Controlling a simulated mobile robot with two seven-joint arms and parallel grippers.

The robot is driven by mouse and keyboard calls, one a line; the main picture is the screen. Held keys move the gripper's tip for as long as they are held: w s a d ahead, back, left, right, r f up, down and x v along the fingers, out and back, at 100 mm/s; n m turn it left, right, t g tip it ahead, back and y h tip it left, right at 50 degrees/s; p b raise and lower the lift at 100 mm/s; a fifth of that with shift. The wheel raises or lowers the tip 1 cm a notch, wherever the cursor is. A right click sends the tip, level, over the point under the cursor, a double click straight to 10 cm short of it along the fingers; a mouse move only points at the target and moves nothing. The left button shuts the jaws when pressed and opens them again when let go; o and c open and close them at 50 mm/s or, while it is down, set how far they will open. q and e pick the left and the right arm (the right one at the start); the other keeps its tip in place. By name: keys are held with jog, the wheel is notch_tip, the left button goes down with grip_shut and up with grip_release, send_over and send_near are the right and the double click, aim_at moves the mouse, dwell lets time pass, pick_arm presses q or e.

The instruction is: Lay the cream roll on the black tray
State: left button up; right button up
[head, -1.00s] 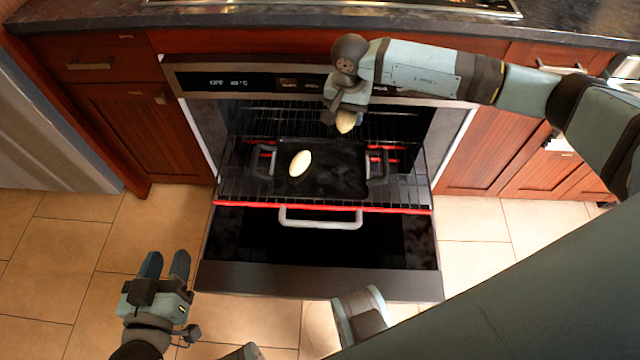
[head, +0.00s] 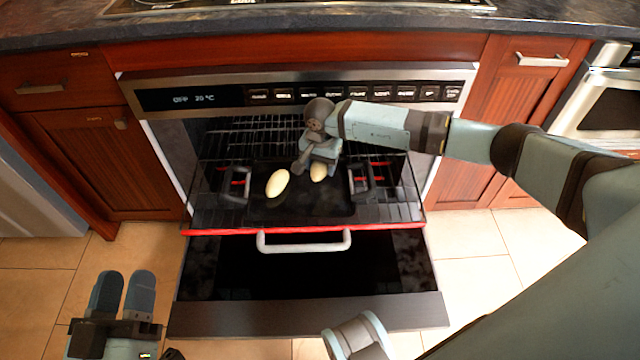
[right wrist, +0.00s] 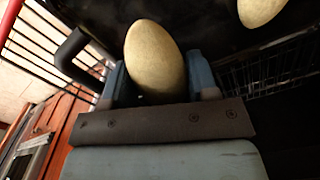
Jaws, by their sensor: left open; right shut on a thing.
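The black tray (head: 310,207) sits on the pulled-out oven rack, with a dark handle at each side. One cream roll (head: 277,183) lies on the tray's left part; it also shows at the top right of the right wrist view (right wrist: 258,8). My right gripper (head: 319,165) is over the right part of the tray, shut on a second cream roll (head: 318,172). That roll fills the jaws in the right wrist view (right wrist: 155,58). I cannot tell whether it touches the tray. My left gripper (head: 122,290) is open and empty at the lower left, over the floor.
The oven door (head: 310,315) is folded down, with a light handle (head: 304,242) in front of the red-edged rack (head: 200,231). The control panel (head: 300,94) runs above the opening. Cabinets flank the oven, and tiled floor lies in front.

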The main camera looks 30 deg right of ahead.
aim_at(321, 187)
pick_arm(q)
jog(key=shift+w+d+f+g+b, duration=0.15)
jog(key=shift+f+g+b, duration=0.55)
jog(key=shift+f, duration=0.7)
pick_arm(e)
jog(key=shift+f, duration=3.2)
jog(key=shift+f, duration=0.15)
jog(key=o, duration=0.9)
pick_arm(q)
jog(key=shift+f, duration=0.2)
